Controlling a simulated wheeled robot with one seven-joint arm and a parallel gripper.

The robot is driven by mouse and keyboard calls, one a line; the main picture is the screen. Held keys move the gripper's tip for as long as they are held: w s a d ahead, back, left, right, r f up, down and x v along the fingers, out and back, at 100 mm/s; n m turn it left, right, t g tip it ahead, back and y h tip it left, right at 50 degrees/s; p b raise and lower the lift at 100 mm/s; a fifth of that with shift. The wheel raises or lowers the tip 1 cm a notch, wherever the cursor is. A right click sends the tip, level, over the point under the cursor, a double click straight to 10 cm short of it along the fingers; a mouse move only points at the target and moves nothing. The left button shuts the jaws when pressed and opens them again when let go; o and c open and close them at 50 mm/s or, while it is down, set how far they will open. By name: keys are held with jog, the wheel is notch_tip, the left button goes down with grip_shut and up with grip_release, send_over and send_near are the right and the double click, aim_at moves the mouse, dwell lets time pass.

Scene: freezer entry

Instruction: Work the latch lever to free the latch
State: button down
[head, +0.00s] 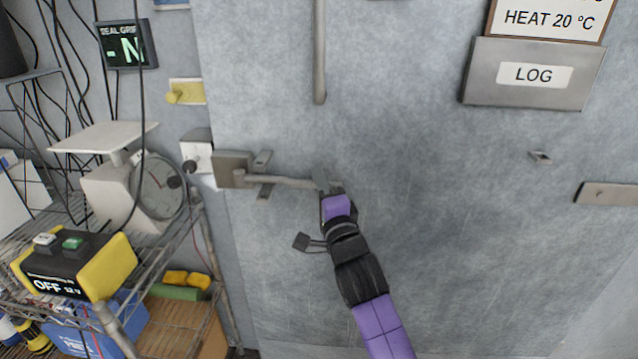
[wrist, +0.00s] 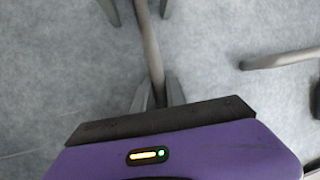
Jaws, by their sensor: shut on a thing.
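The latch lever (head: 277,181) is a grey bar that runs nearly level to the right from a square latch plate (head: 233,169) at the left edge of the grey door. My gripper (head: 326,184) is shut on the lever near its right end. In the wrist view the lever (wrist: 151,50) runs down from the top between the two fingers of my gripper (wrist: 158,95). The lever's very end is hidden by my gripper. A white block with a dark knob (head: 197,157) sits on the frame just left of the latch plate.
A vertical door handle (head: 319,50) hangs above my gripper. A yellow peg (head: 186,92) is on the wall at upper left. A wire shelf with a scale (head: 140,185) and a yellow control box (head: 75,264) stands at left. A metal LOG box (head: 533,75) is at upper right. The door's middle is mostly clear.

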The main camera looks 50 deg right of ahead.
jog(key=a+f+b, duration=0.1)
jog(key=b, duration=0.2)
jog(key=shift+w+f+h, duration=0.1)
jog(key=shift+h, duration=0.2)
jog(key=a+m+g+h+b, duration=0.1)
jog(key=b, duration=0.3)
jog(key=s+a+m+g+h+b, duration=0.1)
jog(key=a+b, duration=0.1)
jog(key=b, duration=0.3)
jog(key=s+a+m+g+h+b, duration=0.1)
jog(key=h+b, duration=0.1)
jog(key=b, duration=0.3)
jog(key=shift+a+g, duration=0.4)
jog(key=shift+s+a+r+m+g+h+b, duration=0.3)
jog(key=shift+a+m+g+h+b, duration=0.25)
jog(key=shift+b, duration=0.55)
jog(key=shift+d, duration=0.1)
